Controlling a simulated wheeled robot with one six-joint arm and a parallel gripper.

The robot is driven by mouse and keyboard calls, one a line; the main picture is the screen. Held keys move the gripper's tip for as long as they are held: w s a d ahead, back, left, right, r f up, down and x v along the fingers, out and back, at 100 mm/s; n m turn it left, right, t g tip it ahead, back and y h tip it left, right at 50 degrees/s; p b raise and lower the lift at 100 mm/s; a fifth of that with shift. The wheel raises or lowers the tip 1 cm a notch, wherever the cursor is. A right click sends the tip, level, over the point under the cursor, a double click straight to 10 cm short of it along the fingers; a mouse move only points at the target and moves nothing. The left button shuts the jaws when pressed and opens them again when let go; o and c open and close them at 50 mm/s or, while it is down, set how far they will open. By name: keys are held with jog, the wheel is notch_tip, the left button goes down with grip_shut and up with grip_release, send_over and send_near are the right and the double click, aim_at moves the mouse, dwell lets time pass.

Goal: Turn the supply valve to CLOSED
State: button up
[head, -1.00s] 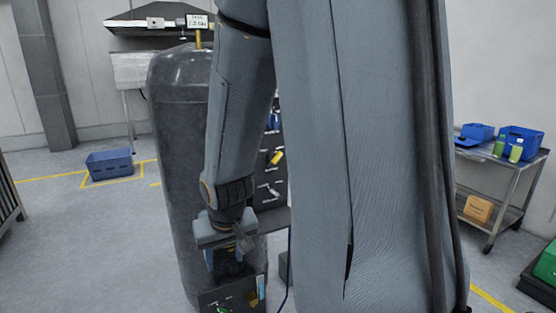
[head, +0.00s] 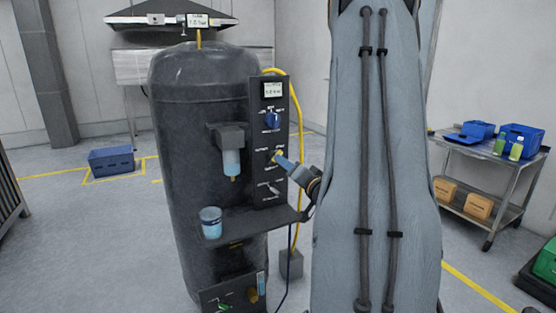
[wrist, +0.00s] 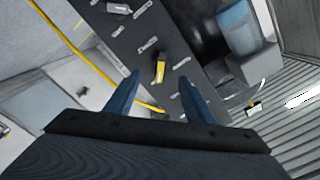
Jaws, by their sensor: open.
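A dark control panel (head: 258,185) stands on the right side of the black tank. A small yellow lever (head: 277,153) sits at its middle, with labels too small to read. In the wrist view the yellow lever (wrist: 160,66) shows between the fingertips, pointing along the panel. My gripper (head: 281,160) is open, its blue fingers reaching the panel from the right at this lever. In the wrist view my gripper (wrist: 160,77) has one finger on each side of the lever, with gaps visible. I cannot tell which control is the supply valve by its label.
A blue knob (head: 272,120) and a display (head: 273,89) sit above the lever; a pale toggle (head: 270,188) sits below. A shelf (head: 255,222) with a blue cup (head: 211,222) juts out beneath. A green lever (head: 225,306) is low on the tank. A yellow hose (head: 296,110) runs beside the panel.

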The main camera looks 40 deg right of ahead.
jog(key=p+x, duration=0.1)
jog(key=x, duration=0.6)
jog(key=shift+c, duration=0.3)
jog(key=c, duration=1)
